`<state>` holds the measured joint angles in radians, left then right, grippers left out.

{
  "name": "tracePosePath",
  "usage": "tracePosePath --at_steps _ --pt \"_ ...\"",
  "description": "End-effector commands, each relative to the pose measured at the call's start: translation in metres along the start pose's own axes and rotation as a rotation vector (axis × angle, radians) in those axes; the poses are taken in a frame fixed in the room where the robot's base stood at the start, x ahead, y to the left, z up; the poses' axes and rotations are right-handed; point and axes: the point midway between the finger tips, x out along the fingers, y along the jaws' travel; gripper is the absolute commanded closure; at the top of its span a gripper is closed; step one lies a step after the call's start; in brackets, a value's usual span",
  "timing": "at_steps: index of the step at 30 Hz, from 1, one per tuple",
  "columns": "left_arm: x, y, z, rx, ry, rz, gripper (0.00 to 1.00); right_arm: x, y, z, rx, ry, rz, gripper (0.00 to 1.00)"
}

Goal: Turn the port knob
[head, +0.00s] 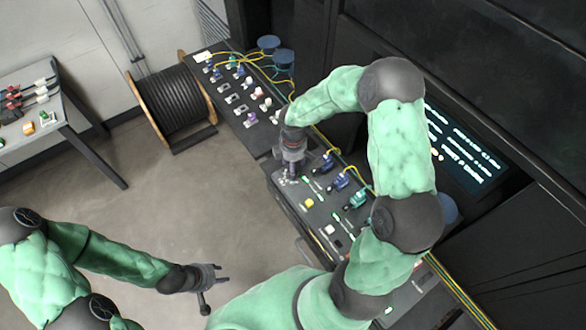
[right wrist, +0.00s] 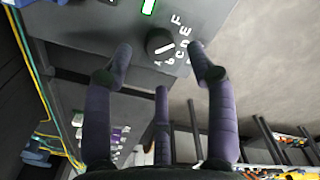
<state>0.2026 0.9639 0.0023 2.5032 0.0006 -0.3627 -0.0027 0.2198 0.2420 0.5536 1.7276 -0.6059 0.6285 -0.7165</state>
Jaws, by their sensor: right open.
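The port knob (right wrist: 160,43) is a dark round knob with a white pointer line on a grey panel, with letters from A to F printed around it. In the right wrist view it lies between the tips of my open right gripper (right wrist: 159,62), with a visible gap on both sides. In the head view my right gripper (head: 291,170) is over the far left corner of the console (head: 318,225) and hides the knob. My left gripper (head: 214,284) is open and empty above the floor, away from the console.
The console carries blue and teal plugs (head: 341,181), a yellow button (head: 309,203) and green lights. Behind it is a panel of connectors (head: 232,98) with yellow cables. A cable reel (head: 172,105) and a side table (head: 30,85) stand left. Open floor lies between.

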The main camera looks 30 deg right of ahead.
Motion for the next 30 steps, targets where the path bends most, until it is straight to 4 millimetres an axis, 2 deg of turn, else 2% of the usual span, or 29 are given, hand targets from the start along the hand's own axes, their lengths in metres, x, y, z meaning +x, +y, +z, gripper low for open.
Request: tracePosePath --at_steps 1,6,12,18,30 --pt "0.0 0.0 0.0 0.0 0.0 0.0 0.6 -0.013 0.002 -0.001 -0.001 0.002 0.006 0.43" --pt "0.0 0.0 0.0 0.0 0.0 0.0 0.6 -0.045 0.001 -0.001 -0.001 0.002 0.004 0.43" --pt "0.0 0.0 0.0 0.0 0.0 0.0 0.6 -0.071 0.001 0.0 -0.001 0.001 0.002 0.43" --pt "0.0 0.0 0.0 0.0 0.0 0.0 0.6 -0.079 0.0 0.0 -0.002 0.0 0.0 0.43" --pt "0.0 0.0 0.0 0.0 0.0 0.0 0.6 -0.08 0.0 0.0 -0.001 0.0 0.0 0.43"
